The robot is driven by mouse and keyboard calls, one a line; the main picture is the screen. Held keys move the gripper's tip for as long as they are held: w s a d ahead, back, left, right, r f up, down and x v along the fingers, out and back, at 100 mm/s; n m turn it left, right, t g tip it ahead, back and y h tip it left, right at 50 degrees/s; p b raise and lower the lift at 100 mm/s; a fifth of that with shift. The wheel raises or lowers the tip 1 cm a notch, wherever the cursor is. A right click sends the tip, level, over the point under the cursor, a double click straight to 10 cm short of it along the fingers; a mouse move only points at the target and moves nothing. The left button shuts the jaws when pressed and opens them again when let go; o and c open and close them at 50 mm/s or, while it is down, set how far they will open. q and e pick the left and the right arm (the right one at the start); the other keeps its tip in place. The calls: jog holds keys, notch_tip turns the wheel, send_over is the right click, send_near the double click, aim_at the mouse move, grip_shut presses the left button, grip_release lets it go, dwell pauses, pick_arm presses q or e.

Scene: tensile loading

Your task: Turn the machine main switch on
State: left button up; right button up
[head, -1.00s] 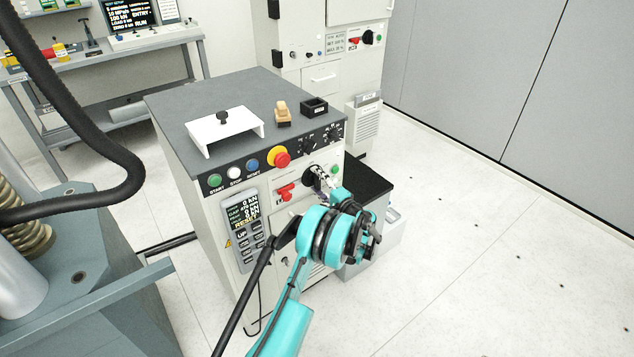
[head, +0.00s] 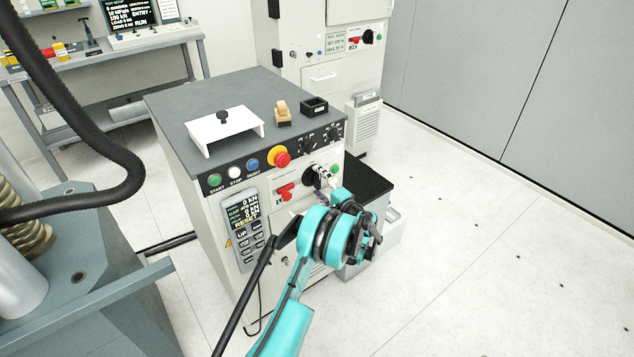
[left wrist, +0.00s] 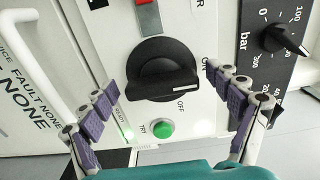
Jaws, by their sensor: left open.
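The main switch, a black rotary knob (left wrist: 165,70), is on the white front panel in the left wrist view. Its white mark lies near the OFF label, with the ON label a little above. In the head view the black switch (head: 309,178) is partly hidden by my left gripper (head: 324,182). The gripper's purple-padded fingers (left wrist: 168,85) are spread wide, one on each side of the knob, and hold nothing. Whether they touch the panel cannot be told. My right gripper is not in view.
A red switch (head: 285,192) and red emergency stop (head: 281,157) are close by on the cabinet (head: 225,95). A white door handle (left wrist: 38,55) and a bar dial (left wrist: 275,37) flank the panel. Floor at right is clear.

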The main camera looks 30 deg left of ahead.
pick_arm(q)
jog(key=v, duration=1.1)
jog(key=shift+s+d, duration=0.15)
jog(key=shift+d, duration=0.15)
